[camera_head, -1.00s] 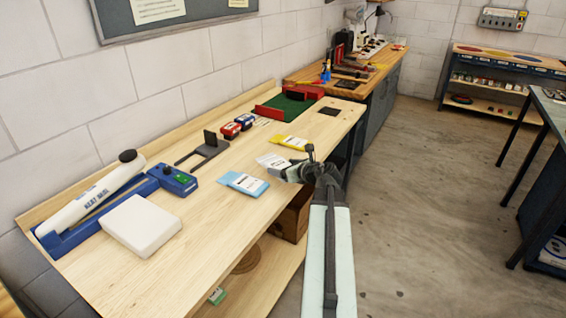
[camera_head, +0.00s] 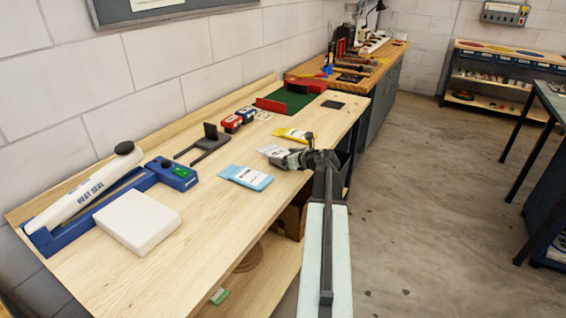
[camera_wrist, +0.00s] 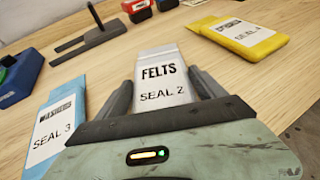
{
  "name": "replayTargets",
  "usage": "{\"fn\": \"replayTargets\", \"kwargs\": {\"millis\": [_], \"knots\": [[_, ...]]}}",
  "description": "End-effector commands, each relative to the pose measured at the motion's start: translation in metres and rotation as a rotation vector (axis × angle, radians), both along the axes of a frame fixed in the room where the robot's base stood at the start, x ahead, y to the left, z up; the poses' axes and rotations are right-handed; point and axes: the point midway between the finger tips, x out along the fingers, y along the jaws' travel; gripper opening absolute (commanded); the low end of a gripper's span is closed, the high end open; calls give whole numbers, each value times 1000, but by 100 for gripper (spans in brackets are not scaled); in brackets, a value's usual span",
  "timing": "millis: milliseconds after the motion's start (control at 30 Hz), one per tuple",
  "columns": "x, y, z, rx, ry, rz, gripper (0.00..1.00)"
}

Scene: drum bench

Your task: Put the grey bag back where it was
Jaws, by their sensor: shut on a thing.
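The grey bag (camera_wrist: 162,70), labelled FELTS SEAL 2, lies between the two fingers of my gripper (camera_wrist: 163,90) in the wrist view, and the gripper is shut on it. In the head view the grey bag (camera_head: 271,151) shows at the tip of my gripper (camera_head: 284,157), over the near edge of the bench. It is between a blue bag (camera_head: 246,177) on the left and a yellow bag (camera_head: 296,135) beyond. I cannot tell whether the grey bag touches the bench top. Its lower part is hidden by my gripper.
On the wooden bench (camera_head: 150,265) stand a white box (camera_head: 137,221), a blue heat sealer (camera_head: 85,212), a dark forked stand (camera_head: 209,142) and red and blue small boxes (camera_head: 232,123). A green mat (camera_head: 293,100) lies further back. Bare wood lies left of the blue bag.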

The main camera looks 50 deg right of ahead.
Motion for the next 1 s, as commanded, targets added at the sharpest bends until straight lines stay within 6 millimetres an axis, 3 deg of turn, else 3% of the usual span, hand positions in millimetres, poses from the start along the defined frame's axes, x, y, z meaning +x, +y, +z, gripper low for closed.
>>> {"fn": "replayTargets", "kwargs": {"millis": [300,333,400,700,1000], "knots": [[-2,-2,-3,0,0,-3,31],[-2,-2,-1,0,0,-3,88],[-2,-2,-1,0,0,-3,100],[-4,-2,6,0,0,-4,100],[-70,9,35,0,0,-8,100]]}}
